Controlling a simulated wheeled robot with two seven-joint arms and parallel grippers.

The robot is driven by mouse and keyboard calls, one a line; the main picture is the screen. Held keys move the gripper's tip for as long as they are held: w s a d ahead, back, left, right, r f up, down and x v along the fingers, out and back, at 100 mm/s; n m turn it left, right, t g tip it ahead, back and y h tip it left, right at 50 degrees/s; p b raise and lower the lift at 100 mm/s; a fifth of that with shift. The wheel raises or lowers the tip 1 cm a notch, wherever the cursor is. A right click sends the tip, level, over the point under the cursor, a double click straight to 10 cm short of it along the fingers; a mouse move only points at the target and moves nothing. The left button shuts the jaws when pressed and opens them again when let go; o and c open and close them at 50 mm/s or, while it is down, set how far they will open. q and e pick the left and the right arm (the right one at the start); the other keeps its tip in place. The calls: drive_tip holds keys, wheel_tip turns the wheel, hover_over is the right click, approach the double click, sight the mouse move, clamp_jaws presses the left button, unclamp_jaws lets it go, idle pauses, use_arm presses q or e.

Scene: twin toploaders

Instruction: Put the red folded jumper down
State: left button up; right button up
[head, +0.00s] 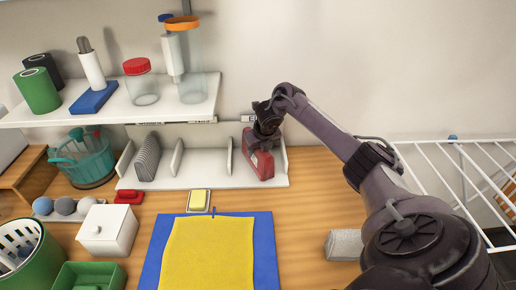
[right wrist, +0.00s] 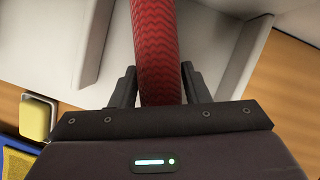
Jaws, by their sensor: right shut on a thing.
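The red folded jumper (head: 260,163) stands on edge at the right end of the white divided rack (head: 205,181) in the head view. It is in the rightmost compartment, between a divider and the end wall. My right gripper (head: 266,128) reaches down on it from above and is shut on its upper part. In the right wrist view the red knitted jumper (right wrist: 157,50) runs up between the two dark fingers (right wrist: 158,88). Whether its bottom edge touches the rack floor is hard to tell. My left gripper is not in view.
A grey folded stack (head: 147,157) stands in the rack's left part. A yellow cloth (head: 208,255) lies on a blue mat (head: 263,245) in front. A white shelf (head: 120,112) with jars hangs above left. A white wire rack (head: 440,175) is at right.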

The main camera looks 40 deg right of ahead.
drive_tip(key=shift+f, duration=0.1)
drive_tip(key=o, duration=1.2)
drive_tip(key=b+v, duration=0.1)
drive_tip(key=v, duration=0.6)
drive_tip(key=shift+r, duration=0.35)
drive_tip(key=p+v, duration=0.2)
drive_tip(key=v, duration=0.1)
drive_tip(key=shift+s+r, duration=0.1)
drive_tip(key=shift+r, duration=0.1)
drive_tip(key=shift+s+a+r+p, duration=0.25)
drive_tip(key=shift+s+r+p, duration=0.15)
drive_tip(key=shift+r, duration=0.2)
